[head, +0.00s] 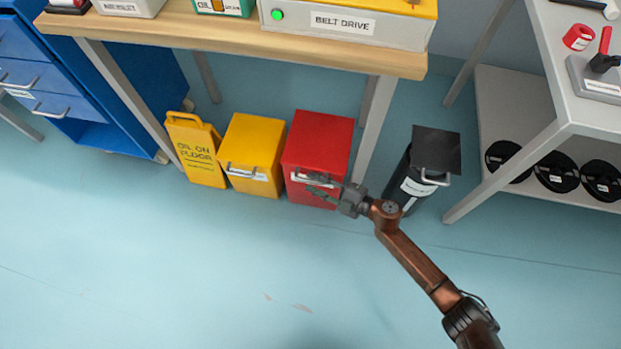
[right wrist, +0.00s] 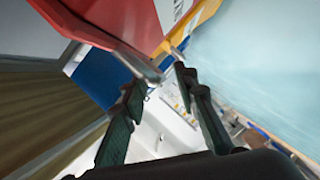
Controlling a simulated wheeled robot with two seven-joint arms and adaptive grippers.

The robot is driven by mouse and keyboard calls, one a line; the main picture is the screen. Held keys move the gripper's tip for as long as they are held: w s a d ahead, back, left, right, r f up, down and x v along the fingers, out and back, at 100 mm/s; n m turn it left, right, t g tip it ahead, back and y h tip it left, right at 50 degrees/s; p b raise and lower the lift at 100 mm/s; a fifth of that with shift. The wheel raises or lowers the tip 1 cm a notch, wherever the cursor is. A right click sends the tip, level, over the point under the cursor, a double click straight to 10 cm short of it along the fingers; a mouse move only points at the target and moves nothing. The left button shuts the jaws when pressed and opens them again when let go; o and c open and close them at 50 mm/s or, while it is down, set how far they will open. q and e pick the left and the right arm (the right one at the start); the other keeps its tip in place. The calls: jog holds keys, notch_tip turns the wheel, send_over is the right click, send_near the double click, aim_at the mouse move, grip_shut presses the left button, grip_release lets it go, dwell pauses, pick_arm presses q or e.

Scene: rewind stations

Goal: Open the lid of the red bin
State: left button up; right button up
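The red bin (head: 322,140) stands on the floor under the workbench, and its lid looks shut. Its pale handle (head: 301,178) is on the front, partly hidden by my right gripper. My right gripper (head: 318,186) is in front of the bin at handle height, with its arm coming in from the lower right. In the right wrist view its dark fingers (right wrist: 160,78) are apart with nothing held between them. There, the red bin (right wrist: 122,18) fills the upper left, and its metal handle (right wrist: 142,68) lies close to the left fingertip; I cannot tell whether they touch. My left gripper is not in view.
A yellow bin (head: 255,150) stands close left of the red one, with a yellow floor sign (head: 196,150) beyond it. A black bin (head: 436,152) stands to the right, past a table leg (head: 376,125). The front floor is clear.

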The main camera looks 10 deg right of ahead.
jog(key=shift+w+a+f, duration=0.25)
jog(key=shift+w+a, duration=0.2)
jog(key=shift+a, duration=0.1)
jog(key=shift+w+a+r, duration=0.1)
jog(key=shift+a, duration=0.1)
jog(key=shift+c, duration=0.4)
grip_shut()
